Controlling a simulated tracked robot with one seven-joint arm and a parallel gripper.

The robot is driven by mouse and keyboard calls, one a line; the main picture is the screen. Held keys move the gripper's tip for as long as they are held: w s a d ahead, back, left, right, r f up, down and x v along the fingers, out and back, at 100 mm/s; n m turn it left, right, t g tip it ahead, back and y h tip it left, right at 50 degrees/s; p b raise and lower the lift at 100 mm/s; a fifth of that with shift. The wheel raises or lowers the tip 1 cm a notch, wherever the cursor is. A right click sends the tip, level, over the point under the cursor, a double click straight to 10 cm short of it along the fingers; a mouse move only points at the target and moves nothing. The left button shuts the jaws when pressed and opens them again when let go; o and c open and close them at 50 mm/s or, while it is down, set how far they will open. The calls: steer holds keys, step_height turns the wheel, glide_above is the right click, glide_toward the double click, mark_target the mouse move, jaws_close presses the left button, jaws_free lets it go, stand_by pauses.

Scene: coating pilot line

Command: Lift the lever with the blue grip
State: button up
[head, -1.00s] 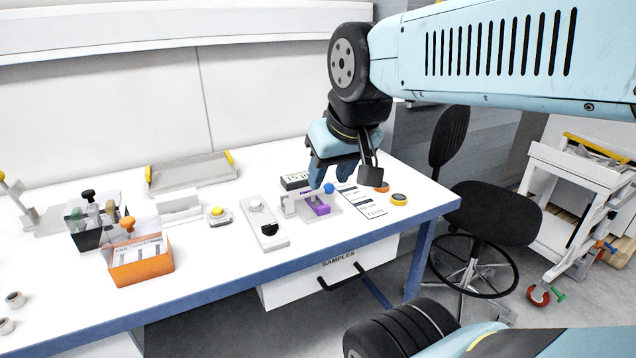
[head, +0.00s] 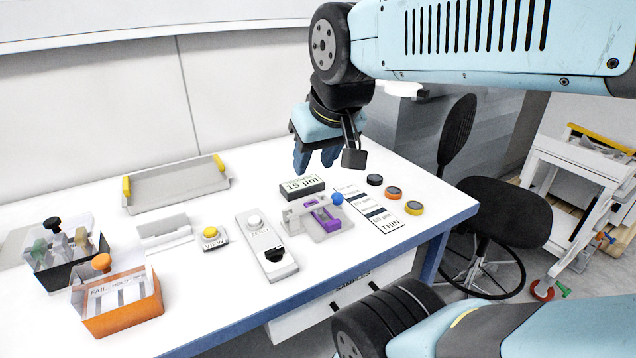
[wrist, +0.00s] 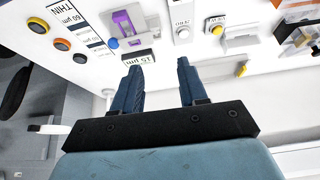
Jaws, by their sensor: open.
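The lever's blue ball grip (head: 337,198) sits at the right end of a pale lever arm on a small grey fixture (head: 327,233) holding a purple piece (head: 325,218). In the wrist view the blue grip (wrist: 113,43) lies beyond my left finger, and the purple piece (wrist: 122,22) shows above it. My gripper (head: 315,165) is open and empty, in the air above and behind the fixture, apart from the lever. Both dark blue fingers (wrist: 160,75) show in the wrist view with a wide gap between them.
A display reading 15 µm (head: 302,187) stands just behind the fixture. A printed thickness card (head: 372,215) and three round discs lie to the right. A control box (head: 267,245) with a white button and black knob stands left. An orange box (head: 122,308) is at the front left.

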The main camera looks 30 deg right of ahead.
steer(key=shift+w+a, duration=0.1)
steer(key=shift+w, duration=0.25)
steer(key=o, duration=0.3)
steer(key=shift+w+r, duration=0.1)
steer(key=shift+w, duration=0.15)
steer(key=shift+o, duration=0.5)
steer(key=w+d+n+g, duration=0.2)
steer(key=w+n, duration=0.1)
steer(key=w, duration=0.2)
steer(key=shift+w+d+f+h, duration=0.2)
steer(key=shift+w+d+h, duration=0.1)
steer(key=shift+d, duration=0.1)
steer(key=n+g+y, duration=0.2)
steer(key=n+g, duration=0.3)
steer(key=n, duration=0.4)
glide_toward(338, 193)
steer(key=f, duration=0.6)
steer(key=a+f, duration=0.1)
steer(key=f, duration=0.3)
steer(key=shift+s+f, duration=0.15)
steer(key=shift+s, duration=0.25)
jaws_close()
